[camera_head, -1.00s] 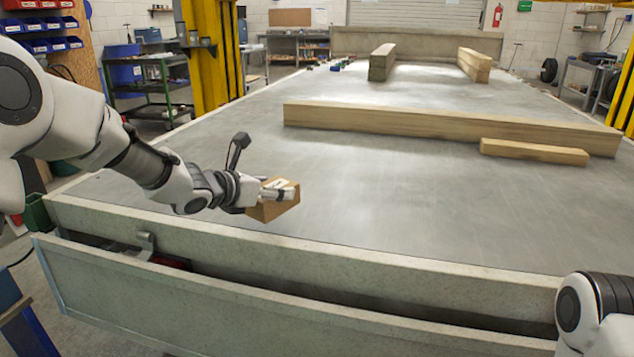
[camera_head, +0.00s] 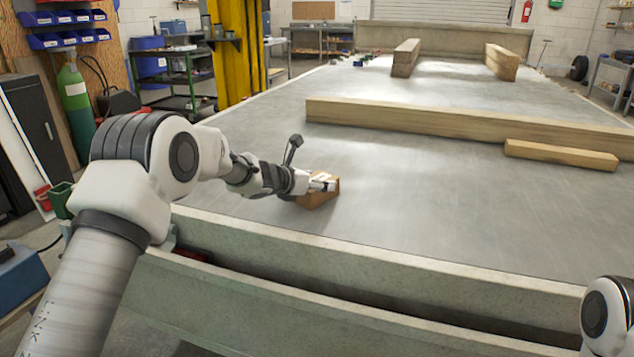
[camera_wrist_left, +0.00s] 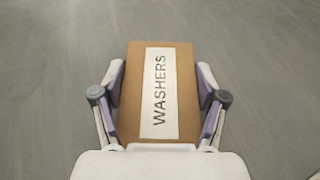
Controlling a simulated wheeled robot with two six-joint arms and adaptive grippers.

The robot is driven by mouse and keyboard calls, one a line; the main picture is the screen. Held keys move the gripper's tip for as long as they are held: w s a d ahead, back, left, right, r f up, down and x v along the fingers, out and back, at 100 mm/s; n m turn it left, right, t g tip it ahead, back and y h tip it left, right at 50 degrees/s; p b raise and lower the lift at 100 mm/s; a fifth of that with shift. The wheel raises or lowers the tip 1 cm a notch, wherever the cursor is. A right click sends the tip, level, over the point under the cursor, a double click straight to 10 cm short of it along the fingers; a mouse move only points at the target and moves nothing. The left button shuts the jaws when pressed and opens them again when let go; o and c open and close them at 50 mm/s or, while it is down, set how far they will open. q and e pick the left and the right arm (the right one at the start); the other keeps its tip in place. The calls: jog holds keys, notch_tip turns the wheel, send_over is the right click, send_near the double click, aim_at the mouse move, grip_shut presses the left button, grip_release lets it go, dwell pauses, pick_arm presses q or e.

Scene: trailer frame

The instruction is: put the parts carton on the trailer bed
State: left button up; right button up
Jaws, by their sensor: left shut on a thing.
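The parts carton (camera_head: 318,199) is a small brown box at the near left part of the grey trailer bed (camera_head: 420,200). In the left wrist view the carton (camera_wrist_left: 185,92) carries a white label reading "WASHERS". My left gripper (camera_head: 318,183) is shut on it, with a finger on each side of the box in the wrist view (camera_wrist_left: 160,95). The carton is over or on the bed surface; I cannot tell if its underside touches. Only part of my right arm shows at the lower right; its gripper is out of view.
A long timber (camera_head: 450,121) lies across the bed, with a shorter timber (camera_head: 562,154) in front of it. Two more timbers (camera_head: 405,57) lie farther back. The raised near edge (camera_head: 330,258) of the trailer runs below the arm. The bed around the carton is clear.

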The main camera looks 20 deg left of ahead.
pick_arm(q)
jog(key=o, duration=1.5)
jog(key=shift+f, duration=0.1)
jog(key=shift+o, duration=0.2)
jog(key=shift+s+a+r, duration=0.1)
jog(key=shift+r, duration=0.1)
jog(key=v, duration=1.1)
jog(key=shift+s+a+r, duration=0.1)
jog(key=shift+s+r, duration=0.05)
jog(key=shift+s, duration=0.2)
